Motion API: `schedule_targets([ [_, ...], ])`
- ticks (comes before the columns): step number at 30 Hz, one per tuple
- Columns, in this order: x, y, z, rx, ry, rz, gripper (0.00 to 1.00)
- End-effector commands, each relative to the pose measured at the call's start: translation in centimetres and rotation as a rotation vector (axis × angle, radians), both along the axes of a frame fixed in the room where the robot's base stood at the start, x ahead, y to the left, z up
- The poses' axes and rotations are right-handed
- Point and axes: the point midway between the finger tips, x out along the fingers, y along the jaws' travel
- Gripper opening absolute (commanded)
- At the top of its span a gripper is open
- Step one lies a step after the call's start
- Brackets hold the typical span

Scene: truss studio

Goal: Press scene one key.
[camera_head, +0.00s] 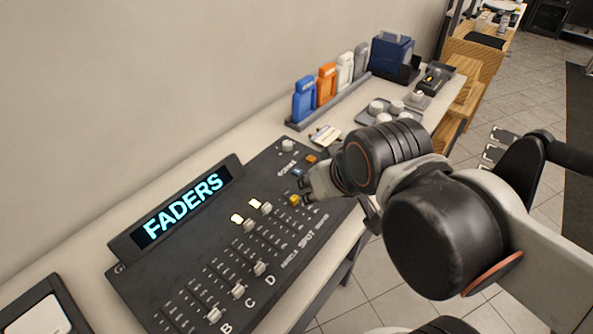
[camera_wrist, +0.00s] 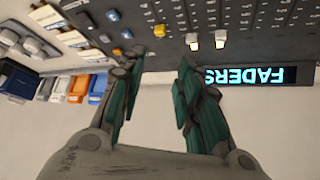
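The black lighting desk (camera_head: 215,265) lies on the long table, and its display (camera_head: 185,207) reads FADERS. Near its far end are a yellow key (camera_head: 294,200), a blue key (camera_head: 297,172) and an orange key (camera_head: 310,159). Two lit white keys (camera_head: 237,219) sit nearer the display. I cannot read which key is scene one. In the wrist view, my gripper (camera_wrist: 158,65) has its two teal-padded fingers apart with nothing between them. The yellow key (camera_wrist: 159,30) shows just beyond the fingertips. Contact is not visible. My arm hides part of the desk's right side.
Blue, orange, white and grey upright packs (camera_head: 326,84) stand in a rack behind the desk. A dark blue box (camera_head: 391,54) and a tray of round pale items (camera_head: 388,110) are farther along. A framed tablet (camera_head: 45,312) lies at the near left.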

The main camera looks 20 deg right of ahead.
Motion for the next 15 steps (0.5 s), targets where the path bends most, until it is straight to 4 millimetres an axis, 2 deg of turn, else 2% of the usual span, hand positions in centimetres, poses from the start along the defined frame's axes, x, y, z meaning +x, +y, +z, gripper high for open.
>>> schedule_targets([
  [1,0.0,0.0,0.0,0.0,0.0,0.0,0.13],
  [3,0.0,0.0,0.0,0.0,0.0,0.0,0.0],
  [15,0.0,0.0,0.0,0.0,0.0,0.0,0.0],
])
